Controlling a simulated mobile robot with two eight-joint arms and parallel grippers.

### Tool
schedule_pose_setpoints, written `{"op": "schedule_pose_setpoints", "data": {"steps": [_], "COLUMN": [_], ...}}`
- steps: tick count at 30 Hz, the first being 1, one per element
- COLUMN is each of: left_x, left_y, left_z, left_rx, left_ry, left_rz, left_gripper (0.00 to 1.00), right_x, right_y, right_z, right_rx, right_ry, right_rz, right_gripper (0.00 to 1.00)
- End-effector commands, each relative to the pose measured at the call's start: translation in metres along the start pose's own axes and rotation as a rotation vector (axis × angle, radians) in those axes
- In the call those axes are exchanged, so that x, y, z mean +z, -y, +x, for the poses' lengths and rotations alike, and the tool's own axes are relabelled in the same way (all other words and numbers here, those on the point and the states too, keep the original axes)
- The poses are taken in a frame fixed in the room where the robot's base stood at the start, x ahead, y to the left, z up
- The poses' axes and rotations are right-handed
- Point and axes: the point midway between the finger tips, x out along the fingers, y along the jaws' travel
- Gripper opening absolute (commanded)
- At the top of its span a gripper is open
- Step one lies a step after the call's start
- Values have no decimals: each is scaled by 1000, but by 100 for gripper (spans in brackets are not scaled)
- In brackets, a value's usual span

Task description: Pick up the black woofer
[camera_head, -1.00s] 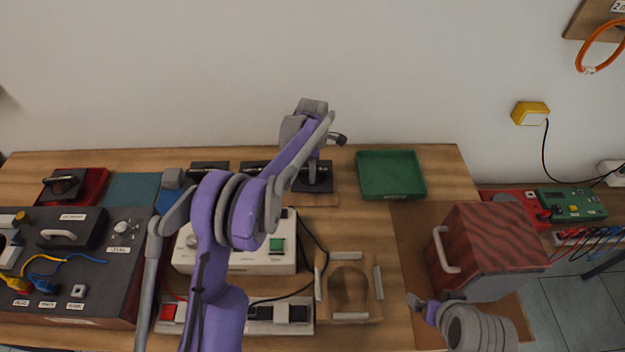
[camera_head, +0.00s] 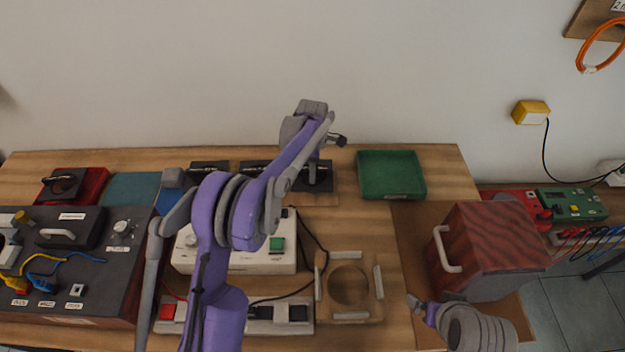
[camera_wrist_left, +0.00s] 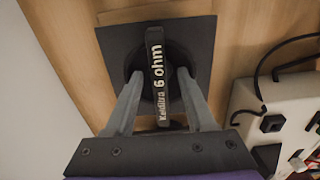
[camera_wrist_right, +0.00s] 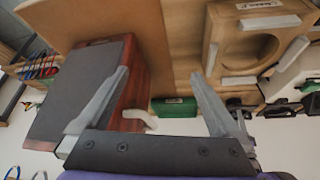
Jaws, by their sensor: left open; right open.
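The black woofer (camera_head: 320,184) lies at the back of the table, partly hidden by my left arm. In the left wrist view, the woofer (camera_wrist_left: 116,50) has a square dark plate and a raised bar handle marked "6 ohm". My left gripper (camera_wrist_left: 160,74) is over it, its open fingers on either side of the handle; I cannot tell whether they touch it. My right gripper (camera_wrist_right: 160,73) is open and empty, near the red-wood speaker box (camera_head: 490,245) at the right.
A green tray (camera_head: 391,172) stands right of the woofer. Other dark woofer-like parts (camera_head: 208,167) lie to its left. A white unit (camera_head: 235,258) and a wooden frame with a round hole (camera_head: 348,315) are in front. A black control panel (camera_head: 75,275) fills the left.

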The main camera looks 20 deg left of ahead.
Motion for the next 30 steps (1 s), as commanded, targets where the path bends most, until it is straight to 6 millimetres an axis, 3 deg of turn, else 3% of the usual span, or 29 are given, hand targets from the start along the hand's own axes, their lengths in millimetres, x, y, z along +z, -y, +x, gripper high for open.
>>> {"op": "schedule_pose_setpoints", "data": {"steps": [1, 9, 30], "left_x": [0, 0, 0], "left_y": [0, 0, 0], "left_z": [0, 0, 0], "left_rx": [0, 0, -1], "left_ry": [0, 0, 0], "left_rz": [0, 0, 0], "left_gripper": [50, 1, 0], "right_x": [0, 0, 0], "right_y": [0, 0, 0], "right_z": [0, 0, 0], "right_rx": [0, 0, 0], "right_ry": [0, 0, 0], "right_rz": [0, 0, 0], "right_gripper": [100, 100, 100]}}
